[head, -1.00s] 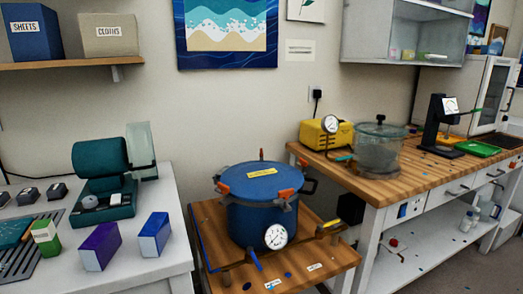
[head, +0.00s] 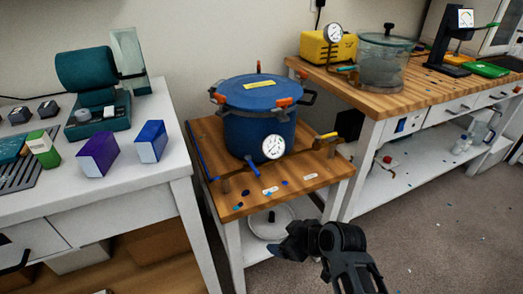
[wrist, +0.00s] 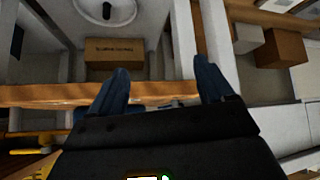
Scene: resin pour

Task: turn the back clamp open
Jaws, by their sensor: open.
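The blue pressure pot (head: 258,130) stands on a small wooden-topped stand, its lid (head: 262,92) on. Orange clamps sit around the lid rim: one at the front left (head: 217,97) and one at the front right (head: 283,102). The back clamp (head: 258,68) shows as a small upright orange tip behind the lid; its lower part is hidden. My gripper (head: 284,246) is low in front of the stand, well below and apart from the pot. In the wrist view my gripper (wrist: 160,80) is open, with nothing between its fingers.
The wooden stand top (head: 232,205) has a white round item (head: 270,222) on its lower shelf. A white table (head: 130,183) with boxes is at left. A wooden bench (head: 395,100) with a yellow pump (head: 322,46) and a clear chamber (head: 383,60) is close at right.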

